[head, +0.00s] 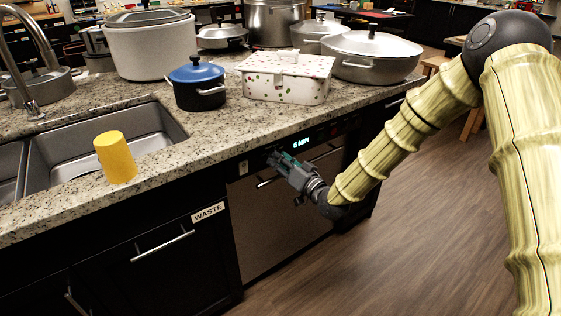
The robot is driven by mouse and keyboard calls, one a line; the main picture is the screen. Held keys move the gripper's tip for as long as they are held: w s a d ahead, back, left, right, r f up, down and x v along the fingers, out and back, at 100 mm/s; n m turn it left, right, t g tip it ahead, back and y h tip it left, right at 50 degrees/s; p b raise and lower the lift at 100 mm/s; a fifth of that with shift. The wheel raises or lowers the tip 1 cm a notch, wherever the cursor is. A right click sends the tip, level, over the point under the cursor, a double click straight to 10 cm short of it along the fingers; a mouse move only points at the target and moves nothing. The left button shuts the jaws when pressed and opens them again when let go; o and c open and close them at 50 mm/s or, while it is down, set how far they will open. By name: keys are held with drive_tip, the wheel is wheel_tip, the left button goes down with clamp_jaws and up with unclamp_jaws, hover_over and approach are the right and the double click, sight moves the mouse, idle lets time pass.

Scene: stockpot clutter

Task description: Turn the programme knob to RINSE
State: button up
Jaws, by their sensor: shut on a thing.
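The dishwasher (275,225) is built in under the counter, with a dark control strip along its top. A lit display (302,143) on the strip seems to read "5 MIN". My gripper (275,158) reaches in from the right to the strip, left of and below the display. Its fingers are shut on the programme knob, which they hide. The knob's pointer and the programme labels cannot be made out.
A dishwasher handle (264,184) runs just below my gripper. A yellow cup (115,157) stands near the counter's front edge by the sink (75,165). A blue-lidded pot (198,84), a speckled box (287,78) and several pots crowd the counter. The floor (420,200) is clear.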

drive_tip(key=shift+d, duration=0.1)
drive_tip(key=o, duration=1)
drive_tip(key=shift+o, duration=0.2)
drive_tip(key=v, duration=1.2)
